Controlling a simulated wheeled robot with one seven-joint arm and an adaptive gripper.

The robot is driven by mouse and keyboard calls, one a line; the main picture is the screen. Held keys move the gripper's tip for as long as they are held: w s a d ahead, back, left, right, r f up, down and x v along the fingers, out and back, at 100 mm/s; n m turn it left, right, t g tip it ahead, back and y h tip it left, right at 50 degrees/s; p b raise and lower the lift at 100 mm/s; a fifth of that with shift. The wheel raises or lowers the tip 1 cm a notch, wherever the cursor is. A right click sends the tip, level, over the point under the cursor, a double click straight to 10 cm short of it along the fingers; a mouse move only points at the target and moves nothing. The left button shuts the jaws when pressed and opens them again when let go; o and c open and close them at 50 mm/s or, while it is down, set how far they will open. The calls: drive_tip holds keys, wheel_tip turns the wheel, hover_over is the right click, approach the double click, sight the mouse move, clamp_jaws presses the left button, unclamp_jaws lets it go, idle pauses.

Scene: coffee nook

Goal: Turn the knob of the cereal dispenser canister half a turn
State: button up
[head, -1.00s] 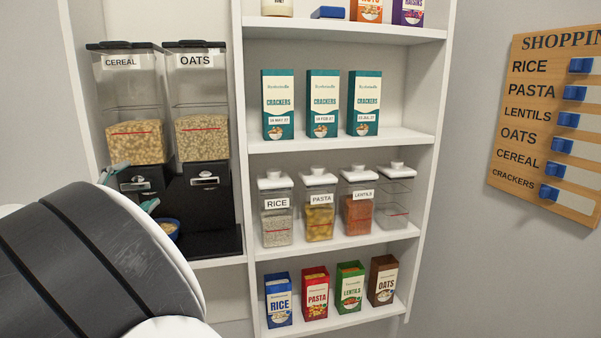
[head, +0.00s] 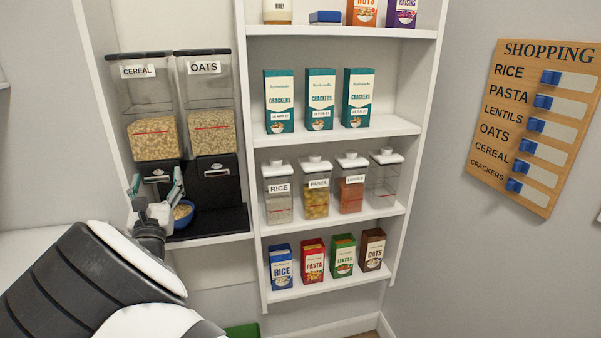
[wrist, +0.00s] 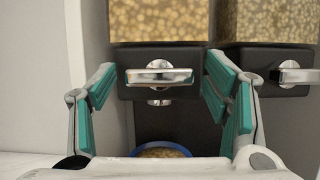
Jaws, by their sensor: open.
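My gripper (head: 157,187) is in front of this base. In the wrist view my gripper (wrist: 160,100) is open, with one teal-padded finger on each side of the knob and gaps between pads and knob. In the head view the fingers partly cover the base and the knob is hard to make out.
The oats canister (head: 213,110) stands close on the right, and its knob (wrist: 288,75) is just beyond my right finger. A blue bowl (head: 183,211) with cereal sits below on the black tray (head: 220,222). Shelves with jars and boxes are to the right.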

drive_tip(key=v, duration=1.4)
drive_tip(key=w+d+r+m+g+h, duration=0.2)
drive_tip(key=d+m+h, duration=0.3)
drive_tip(key=d, duration=0.5)
drive_tip(key=w+d+r+m+g+h, duration=0.3)
drive_tip(key=d+m+h, duration=0.2)
drive_tip(key=d, duration=0.5)
drive_tip(key=w+d+r+m+g+h+b, duration=0.1)
drive_tip(key=d+m+h, duration=0.4)
drive_tip(key=d, duration=0.6)
drive_tip(key=shift+w+r+m+g+h, duration=0.4)
drive_tip(key=shift+w+r+g, duration=0.4)
drive_tip(key=shift+w, duration=0.4)
